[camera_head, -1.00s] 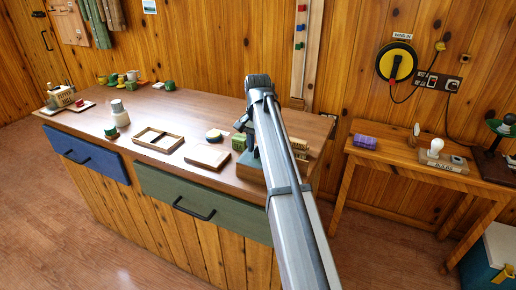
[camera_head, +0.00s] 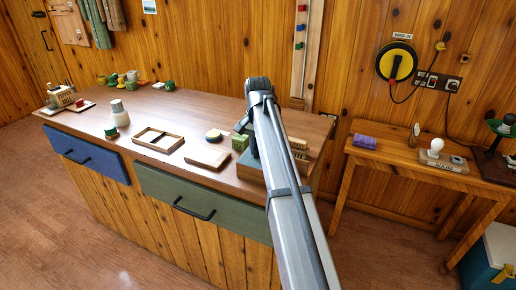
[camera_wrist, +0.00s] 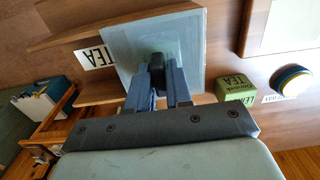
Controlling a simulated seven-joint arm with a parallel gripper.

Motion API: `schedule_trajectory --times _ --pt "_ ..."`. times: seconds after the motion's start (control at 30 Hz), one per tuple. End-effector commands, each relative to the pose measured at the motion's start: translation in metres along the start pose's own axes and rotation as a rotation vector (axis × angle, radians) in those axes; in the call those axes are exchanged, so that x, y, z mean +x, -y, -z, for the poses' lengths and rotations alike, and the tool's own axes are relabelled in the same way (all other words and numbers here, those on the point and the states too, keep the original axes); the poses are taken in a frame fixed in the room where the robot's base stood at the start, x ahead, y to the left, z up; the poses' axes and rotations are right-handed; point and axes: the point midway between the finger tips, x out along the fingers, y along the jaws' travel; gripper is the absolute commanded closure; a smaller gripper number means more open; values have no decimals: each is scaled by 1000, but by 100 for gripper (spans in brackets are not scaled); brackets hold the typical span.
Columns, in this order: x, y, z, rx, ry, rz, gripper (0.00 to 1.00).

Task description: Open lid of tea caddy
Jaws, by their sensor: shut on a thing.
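The tea caddy's pale blue-grey square lid (camera_wrist: 185,35) lies under my gripper in the wrist view, with a dark knob (camera_wrist: 157,62) at its middle. My gripper (camera_wrist: 157,75) is shut on this knob. A white TEA label (camera_wrist: 92,57) shows beside the lid's left edge. In the head view my arm hides most of the caddy (camera_head: 249,163); only a bluish part shows at its left. I cannot tell whether the lid is seated or raised.
A green tea tin (camera_wrist: 236,92) stands close by, also in the head view (camera_head: 239,142). A round yellow-rimmed tin (camera_head: 213,135), a wooden board (camera_head: 207,158) and a divided tray (camera_head: 158,139) are on the counter to the left. A wooden rack (camera_head: 298,147) stands right of my arm.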

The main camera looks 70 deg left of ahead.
Motion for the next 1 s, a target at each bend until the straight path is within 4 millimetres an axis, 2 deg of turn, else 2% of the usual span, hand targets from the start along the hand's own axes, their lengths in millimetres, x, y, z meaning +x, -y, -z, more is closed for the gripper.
schedule_trajectory --times 0.33,0.47,0.6,0.7,0.83,1.0 --pt "0 -4 0 1 0 0 100" --pt "0 -29 -2 2 0 0 100" --pt "0 -66 -2 3 0 0 100" --pt "0 -86 -2 2 0 0 100" --pt "0 -101 -1 1 0 0 100" --pt "0 -101 0 0 0 0 100"
